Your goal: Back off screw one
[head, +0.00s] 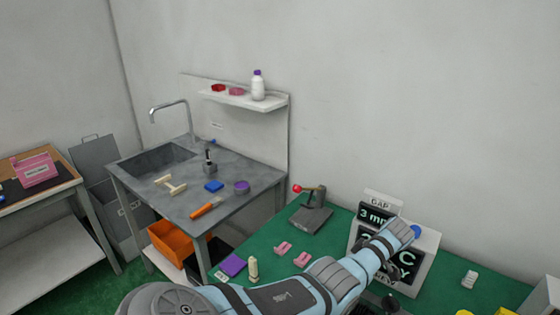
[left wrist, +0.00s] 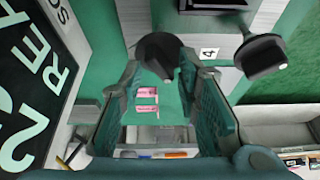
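Two black knobs that look like screw heads show in the left wrist view: one knob (left wrist: 158,52) between the fingertips and another knob (left wrist: 263,56) to the right. A white tag (left wrist: 208,53) marked 4 lies between them. I cannot read which knob is number one. My left gripper (left wrist: 160,75) has its two green fingers spread, one on each side of the nearer knob; I cannot tell whether they touch it. In the head view my left arm reaches across the green table to the display board, and its fingers cannot be made out. My right gripper is out of view.
A display board (head: 427,262) reading "GAP 3 mm" stands beside my left arm. A lever fixture (head: 312,213) with a red ball and two pink blocks (head: 284,248) sit on the green table (head: 262,243). A sink bench (head: 240,205) stands to the left.

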